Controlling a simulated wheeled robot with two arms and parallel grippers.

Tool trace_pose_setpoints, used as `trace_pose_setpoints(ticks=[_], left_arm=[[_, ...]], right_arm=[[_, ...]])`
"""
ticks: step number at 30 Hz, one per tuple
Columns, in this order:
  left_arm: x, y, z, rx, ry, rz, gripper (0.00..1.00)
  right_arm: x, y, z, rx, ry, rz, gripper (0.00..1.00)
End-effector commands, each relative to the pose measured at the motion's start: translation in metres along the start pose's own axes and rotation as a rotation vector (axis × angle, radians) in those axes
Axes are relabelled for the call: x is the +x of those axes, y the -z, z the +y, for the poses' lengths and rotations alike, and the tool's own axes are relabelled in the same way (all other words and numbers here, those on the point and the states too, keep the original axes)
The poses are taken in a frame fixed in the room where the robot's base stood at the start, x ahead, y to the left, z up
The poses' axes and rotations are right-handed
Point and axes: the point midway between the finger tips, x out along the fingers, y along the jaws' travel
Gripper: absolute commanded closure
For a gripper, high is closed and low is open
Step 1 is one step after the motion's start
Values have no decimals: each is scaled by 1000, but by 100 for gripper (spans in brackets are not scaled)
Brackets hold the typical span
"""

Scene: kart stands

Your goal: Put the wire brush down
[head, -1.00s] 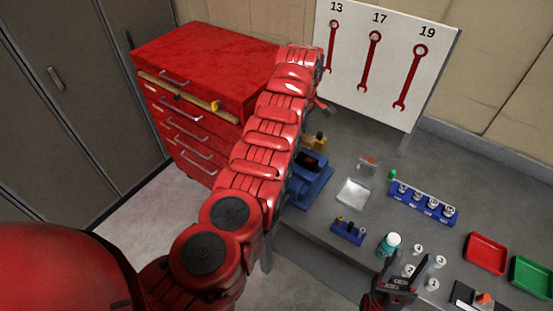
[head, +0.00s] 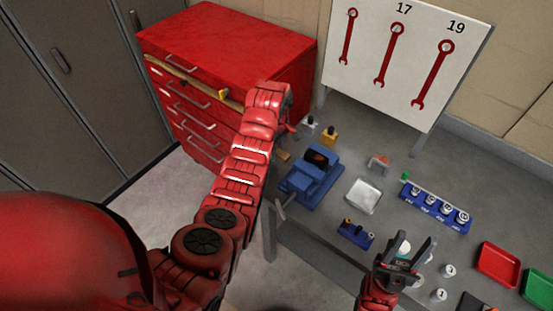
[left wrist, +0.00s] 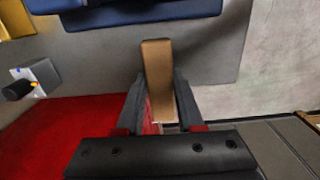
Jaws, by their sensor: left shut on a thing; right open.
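The wire brush shows in the left wrist view as a tan wooden block (left wrist: 157,68) between the fingers of my left gripper (left wrist: 160,105). That gripper is shut on it. Its bristles cannot be made out. In the head view my left gripper (head: 288,135) is mostly hidden behind its own wrist, at the bench's left end beside the blue vise. A small tan end of the brush (head: 284,156) shows below the wrist. I cannot tell whether the brush touches the bench (head: 325,237). My right gripper (head: 407,250) is open and empty above the bench's front part.
The blue vise (head: 312,180) stands right of the left gripper. A clear tray (head: 363,196), a blue socket rail (head: 437,207), a small blue holder (head: 356,233), and red (head: 498,264) and green (head: 537,288) trays stand further right. A red tool cabinet (head: 225,45) stands behind left.

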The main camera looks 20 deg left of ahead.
Motion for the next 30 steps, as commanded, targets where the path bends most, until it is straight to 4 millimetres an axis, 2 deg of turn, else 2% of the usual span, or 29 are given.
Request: trace_pose_setpoints(ticks=[10, 22, 23, 27, 30], left_arm=[[32, 0, 0, -1, 1, 0, 100], [41, 0, 0, 0, -2, 2, 100], [40, 0, 0, 0, -2, 2, 58], [40, 0, 0, 0, -1, 2, 34], [40, 0, 0, -1, -1, 2, 34]], right_arm=[[19, 3, 1, 0, 0, -1, 50], [14, 2, 1, 0, 0, -1, 50], [15, 2, 1, 0, 0, -1, 50], [15, 2, 1, 0, 0, -1, 50], [16, 2, 1, 0, 0, -1, 50]])
